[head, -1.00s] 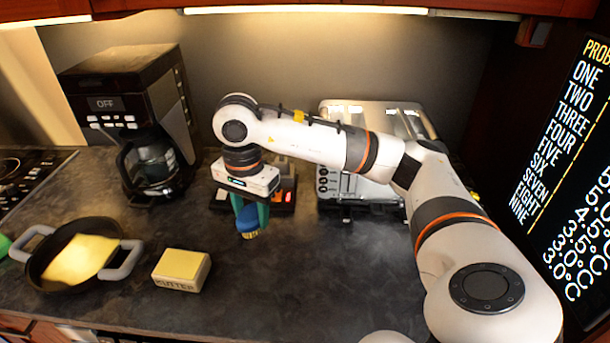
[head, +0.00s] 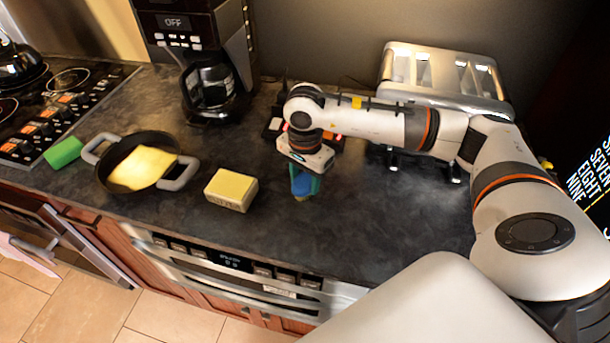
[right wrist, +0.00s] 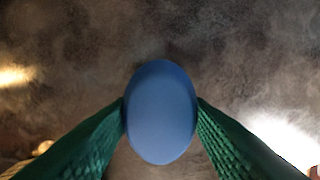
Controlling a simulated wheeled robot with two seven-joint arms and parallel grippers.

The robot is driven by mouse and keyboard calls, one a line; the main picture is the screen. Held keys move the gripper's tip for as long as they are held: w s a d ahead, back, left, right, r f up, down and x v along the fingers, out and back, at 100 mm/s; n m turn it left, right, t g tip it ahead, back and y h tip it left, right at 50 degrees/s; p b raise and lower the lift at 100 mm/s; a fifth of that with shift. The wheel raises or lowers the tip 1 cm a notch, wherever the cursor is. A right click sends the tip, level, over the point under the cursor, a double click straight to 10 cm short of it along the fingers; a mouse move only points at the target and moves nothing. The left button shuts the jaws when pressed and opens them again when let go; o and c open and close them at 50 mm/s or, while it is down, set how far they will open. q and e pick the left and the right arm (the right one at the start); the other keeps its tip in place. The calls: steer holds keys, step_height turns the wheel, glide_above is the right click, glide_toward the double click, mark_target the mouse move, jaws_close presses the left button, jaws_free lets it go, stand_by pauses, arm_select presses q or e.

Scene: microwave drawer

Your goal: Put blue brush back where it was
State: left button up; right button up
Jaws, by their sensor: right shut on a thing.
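The blue brush (head: 301,186) is held in my right gripper (head: 304,184), over the dark countertop in the head view. In the right wrist view the blue oval top of the brush (right wrist: 161,112) sits between the two green fingers, which press on it from both sides. The brush's lower end shows as a small pale tip under the gripper; I cannot tell whether it touches the counter. My left gripper is not in view.
A butter box (head: 231,189) lies left of the brush. A pan (head: 112,183) with a yellow slab and a green block (head: 63,153) are farther left. A coffee machine (head: 205,60) and a toaster (head: 440,75) stand behind. The counter (head: 400,235) in front is clear.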

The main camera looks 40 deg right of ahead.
mark_target(305, 180)
steer(key=shift+f, duration=0.15)
steer(key=o, duration=1.1)
steer(key=shift+r, duration=0.2)
step_height(305, 180, up, 12)
steer(key=b, duration=0.2)
steer(key=shift+b, duration=0.35)
